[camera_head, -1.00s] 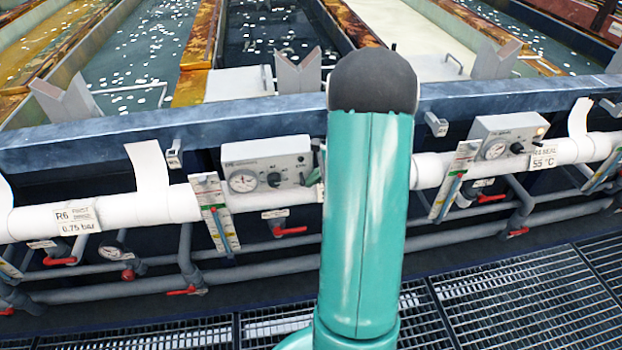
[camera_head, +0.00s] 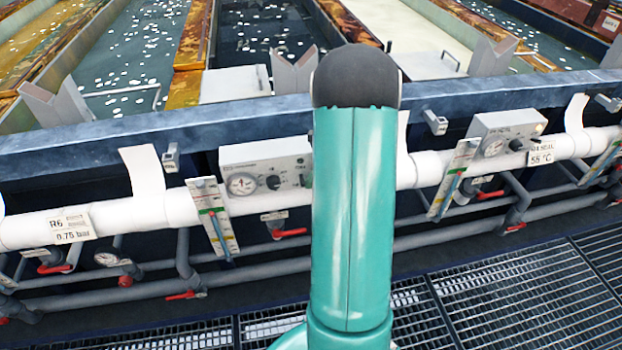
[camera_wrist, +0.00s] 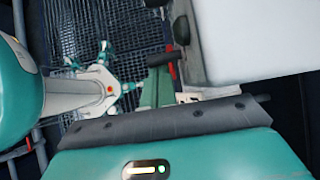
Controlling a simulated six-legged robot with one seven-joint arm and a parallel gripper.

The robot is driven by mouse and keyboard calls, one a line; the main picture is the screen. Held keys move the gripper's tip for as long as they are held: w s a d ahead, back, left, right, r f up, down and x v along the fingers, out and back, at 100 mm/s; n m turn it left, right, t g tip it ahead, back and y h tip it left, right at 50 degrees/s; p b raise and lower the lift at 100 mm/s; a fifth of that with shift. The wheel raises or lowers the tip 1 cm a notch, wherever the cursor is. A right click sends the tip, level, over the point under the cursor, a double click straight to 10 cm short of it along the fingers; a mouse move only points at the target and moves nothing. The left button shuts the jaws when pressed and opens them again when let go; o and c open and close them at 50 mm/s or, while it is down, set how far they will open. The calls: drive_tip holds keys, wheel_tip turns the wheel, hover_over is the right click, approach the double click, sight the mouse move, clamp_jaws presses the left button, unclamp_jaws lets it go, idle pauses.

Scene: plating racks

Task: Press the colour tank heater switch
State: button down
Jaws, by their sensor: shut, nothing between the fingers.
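In the head view a grey control box (camera_head: 262,172) with a round gauge, a black knob and small fittings hangs on the tank front. My teal arm hides its right end. A second box (camera_head: 506,128) is to the right of the arm. I cannot read which tank either serves, nor make out a heater switch clearly. In the wrist view my gripper (camera_wrist: 160,66) shows as narrow green fingers, shut and empty. A large pale box-like surface (camera_wrist: 255,38) is close beside it on the right; contact cannot be judged. The head view does not show the gripper.
A white pipe (camera_head: 180,208) runs along the tank front, with red-handled valves (camera_head: 288,233) below. A blue rim (camera_head: 85,142) and upright brackets (camera_head: 52,104) stand above. Open liquid tanks lie behind. Grating (camera_head: 520,285) covers the floor.

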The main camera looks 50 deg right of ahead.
sight(303, 181)
drive_tip(key=shift+r+g+y, duration=0.3)
drive_tip(key=shift+r+g, duration=0.05)
drive_tip(key=shift+g, duration=0.15)
drive_tip(key=shift+d+r, duration=0.1)
drive_tip(key=shift+r, duration=0.2)
idle(2.1)
drive_tip(key=shift+w+r, duration=0.15)
drive_tip(key=shift+r, duration=0.65)
drive_tip(key=shift+r, duration=0.1)
